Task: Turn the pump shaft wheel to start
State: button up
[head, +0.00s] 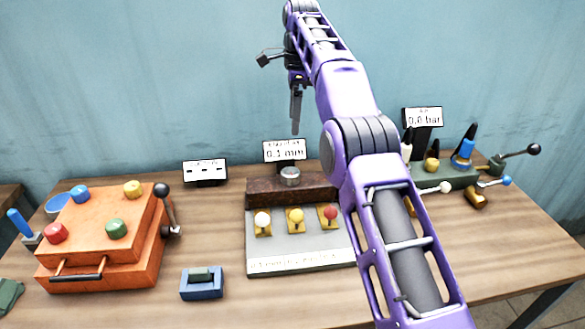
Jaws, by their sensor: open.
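I cannot make out a pump shaft wheel in the head view; my purple arm hides part of the table at the right. A green pump-like unit (448,180) stands at the right, with several levers, a blue-and-black cone-shaped part and a yellow one. A display reading 0.0 bar (423,117) stands behind it. My gripper (296,128) is open and empty, pointing down in front of the wall, above the back of the table. It appears edge-on, apart from everything on the table.
An orange box (100,245) with coloured knobs and a black-knobbed lever (166,205) stands at the left. A grey panel (295,248) with three knobs is in the middle, a display reading 0.1 mm (285,151) behind. A blue block (201,284) lies between. Bare wood (500,250) shows at front right.

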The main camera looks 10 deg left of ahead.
aim_at(291, 171)
jog(key=shift+h, duration=0.3)
jog(key=f+b, duration=0.1)
jog(key=f, duration=0.4)
jog(key=f+b, duration=0.2)
jog(key=f, duration=0.4)
jog(key=a+f+b, duration=0.1)
jog(key=f+b, duration=0.1)
jog(key=f, duration=0.3)
jog(key=shift+s+f, duration=0.25)
jog(key=c, duration=1.4)
